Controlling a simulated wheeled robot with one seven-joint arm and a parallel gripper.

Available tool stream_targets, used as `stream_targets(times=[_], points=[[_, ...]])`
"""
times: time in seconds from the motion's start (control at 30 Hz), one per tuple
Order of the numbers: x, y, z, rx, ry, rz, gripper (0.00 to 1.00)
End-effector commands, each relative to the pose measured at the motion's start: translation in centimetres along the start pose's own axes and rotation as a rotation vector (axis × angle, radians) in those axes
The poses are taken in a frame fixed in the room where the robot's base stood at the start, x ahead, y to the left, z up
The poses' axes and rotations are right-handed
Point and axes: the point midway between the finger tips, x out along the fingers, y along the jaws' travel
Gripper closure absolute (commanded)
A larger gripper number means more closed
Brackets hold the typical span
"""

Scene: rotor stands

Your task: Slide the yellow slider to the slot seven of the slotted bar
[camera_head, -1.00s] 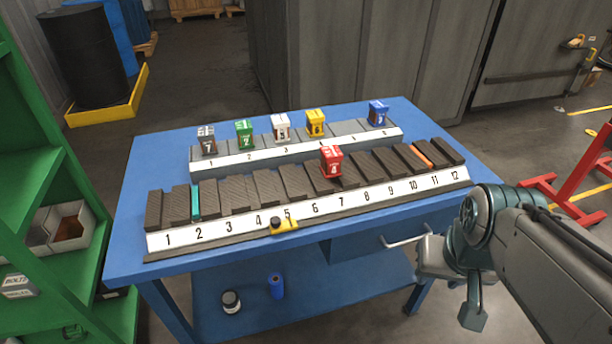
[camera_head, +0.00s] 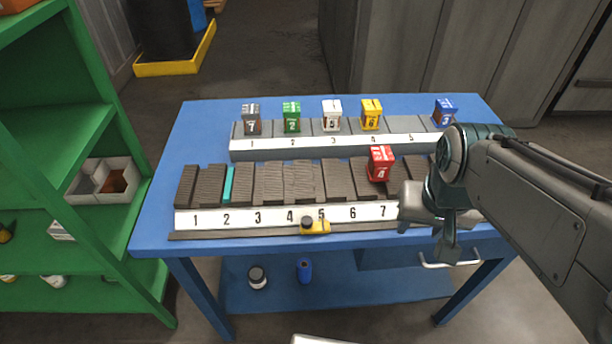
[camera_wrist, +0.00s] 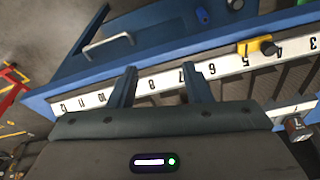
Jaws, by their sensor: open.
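The yellow slider (camera_head: 315,227), with a black knob, sits on the front rail of the slotted bar (camera_head: 260,218), just below the number 5. It also shows in the wrist view (camera_wrist: 250,48), beside the 5. The number 7 is visible on the white strip to the slider's right in the head view. My gripper (camera_head: 446,242) is over the right part of the bar, covering the higher numbers. In the wrist view my gripper (camera_wrist: 160,70) is open and empty, its fingers over the strip around 7 to 9, apart from the slider.
A red block (camera_head: 381,164) stands on the bar above 7. A rear stand (camera_head: 315,146) holds several numbered blocks. The blue table (camera_head: 205,115) has a drawer handle (camera_head: 450,265) in front. Green shelving (camera_head: 95,130) stands at the left. A jar and a blue cylinder (camera_head: 304,270) are on the lower shelf.

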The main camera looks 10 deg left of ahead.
Motion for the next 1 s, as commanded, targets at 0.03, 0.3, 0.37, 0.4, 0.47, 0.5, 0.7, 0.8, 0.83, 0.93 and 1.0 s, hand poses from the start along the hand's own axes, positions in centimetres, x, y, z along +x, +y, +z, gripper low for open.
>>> stream_targets(times=[0.03, 0.3, 0.37, 0.4, 0.47, 0.5, 0.7, 0.8, 0.83, 0.93, 1.0], points=[[-0.9, -1.5, -1.3, -0.008, -0.023, -0.002, 0.55], [-2.4, -12.2, -6.1, -0.011, -0.141, -0.004, 0.55], [-2.4, -14.5, -6.5, -0.008, -0.162, -0.002, 0.55], [-2.4, -15.8, -6.6, -0.007, -0.176, -0.001, 0.55], [-2.4, -17.6, -6.7, -0.002, -0.193, 0.002, 0.55], [-2.4, -18.5, -6.8, 0.001, -0.200, 0.002, 0.55], [-1.9, -20.7, -6.7, 0.011, -0.223, 0.007, 0.55], [-0.9, -20.7, -6.5, 0.012, -0.226, 0.009, 0.55], [-0.5, -20.6, -6.4, 0.012, -0.225, 0.009, 0.55], [1.2, -20.6, -5.9, 0.011, -0.227, 0.010, 0.55], [2.7, -20.6, -5.6, 0.012, -0.228, 0.010, 0.55]])
